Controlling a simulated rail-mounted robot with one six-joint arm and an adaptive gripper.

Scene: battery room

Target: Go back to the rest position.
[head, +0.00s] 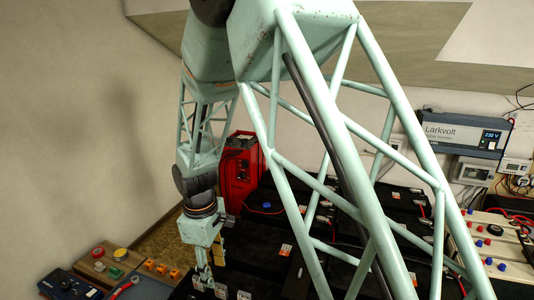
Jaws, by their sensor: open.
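My gripper (204,279) hangs pointing down at the lower middle of the head view, at the end of my pale green lattice arm. Its fingers look small and narrow; it is open, and I see nothing held between them. It is over or in front of the black battery blocks (258,258); the gap between fingertips and batteries cannot be judged. My arm's lattice links cross the middle and right of the view and hide part of the batteries.
A red unit (240,172) stands behind my gripper near the wall corner. A wooden box with red and green buttons (108,262) and a dark blue device (67,287) sit lower left. A Larkvolt inverter (458,132) hangs on the right wall; a pale terminal panel (490,245) lies below it.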

